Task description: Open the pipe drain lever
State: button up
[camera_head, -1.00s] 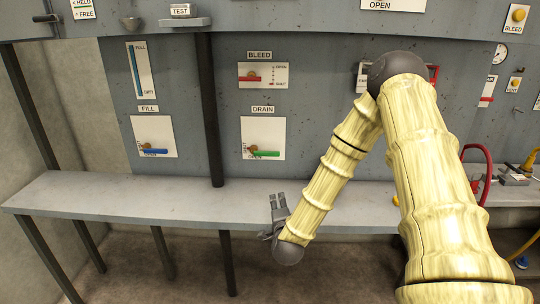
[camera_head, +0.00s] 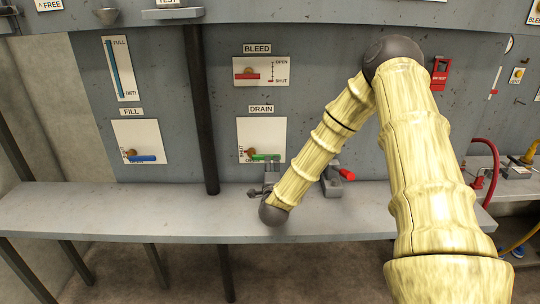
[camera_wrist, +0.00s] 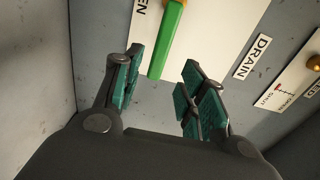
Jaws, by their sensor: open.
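The DRAIN plate (camera_head: 277,128) is a white panel on the grey wall. Its green lever (camera_head: 265,157) lies roughly horizontal, pointing right from a brown pivot; an OPEN label is partly visible beneath it. My gripper (camera_head: 271,169) is just in front of and below the lever and hides part of the plate's lower edge. In the wrist view, my gripper (camera_wrist: 158,88) is open and empty. The free end of the green lever (camera_wrist: 167,40) lies just beyond the gap between the teal-padded fingers. I see no contact.
A FILL plate with a blue lever (camera_head: 142,159) is to the left, and a BLEED plate with a red lever (camera_head: 247,76) is above. A dark post (camera_head: 202,110) stands left of DRAIN. A grey shelf (camera_head: 110,211) runs below; a red-handled fixture (camera_head: 346,174) sits on it, right of my forearm.

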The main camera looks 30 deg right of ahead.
aim_at(264, 155)
jog(key=p+x, duration=0.2)
jog(key=x, duration=0.5)
jog(key=shift+w+f, duration=0.15)
jog(key=shift+w, duration=0.05)
jog(key=shift+c, duration=0.5)
grip_shut()
